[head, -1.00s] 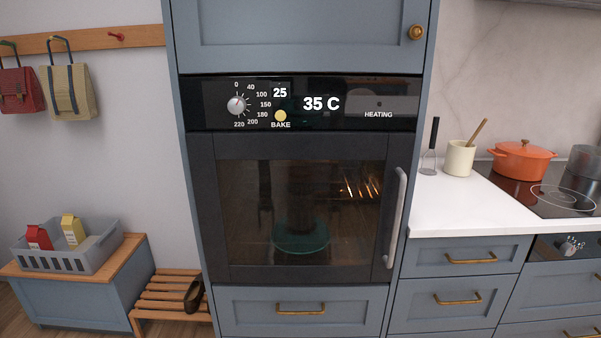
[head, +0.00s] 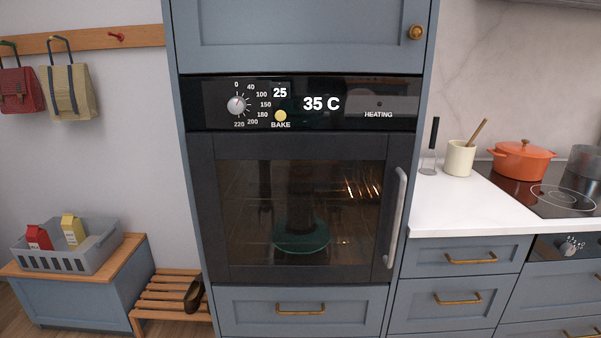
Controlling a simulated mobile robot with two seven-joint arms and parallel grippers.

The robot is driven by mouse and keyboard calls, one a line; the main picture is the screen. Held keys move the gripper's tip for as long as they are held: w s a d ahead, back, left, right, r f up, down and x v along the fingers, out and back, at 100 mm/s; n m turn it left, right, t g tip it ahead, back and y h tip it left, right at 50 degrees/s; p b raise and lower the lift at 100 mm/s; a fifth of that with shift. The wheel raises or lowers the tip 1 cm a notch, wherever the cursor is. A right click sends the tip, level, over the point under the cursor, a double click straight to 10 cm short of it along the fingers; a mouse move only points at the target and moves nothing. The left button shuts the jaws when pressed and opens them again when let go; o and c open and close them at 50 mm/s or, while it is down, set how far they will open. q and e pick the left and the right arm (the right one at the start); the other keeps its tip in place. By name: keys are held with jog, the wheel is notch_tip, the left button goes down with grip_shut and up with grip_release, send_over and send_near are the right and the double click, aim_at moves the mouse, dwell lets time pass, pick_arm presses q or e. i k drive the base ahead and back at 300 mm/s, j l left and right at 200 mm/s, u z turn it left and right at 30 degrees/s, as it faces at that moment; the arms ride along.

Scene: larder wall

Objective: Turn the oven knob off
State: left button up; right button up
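The oven knob (head: 236,105) is a round silver dial with a small red mark, on the left of the black control panel (head: 350,92). Numbers from 0 to 220 run around its right side. The panel display reads 25, 35 C and HEATING, with a round yellow BAKE button (head: 280,116) below the 25. The oven door (head: 300,210) is shut, and a teal dish (head: 301,238) shows dimly behind its glass. Neither of my grippers is in view.
A vertical handle (head: 396,218) sticks out at the door's right. A white counter (head: 470,207) with a cream crock (head: 459,158) and an orange pot (head: 521,160) is at right. A grey crate (head: 66,258) and a slatted rack (head: 165,300) stand at lower left.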

aim_at(237, 104)
jog(key=k, duration=1.6)
jog(key=i, duration=0.8)
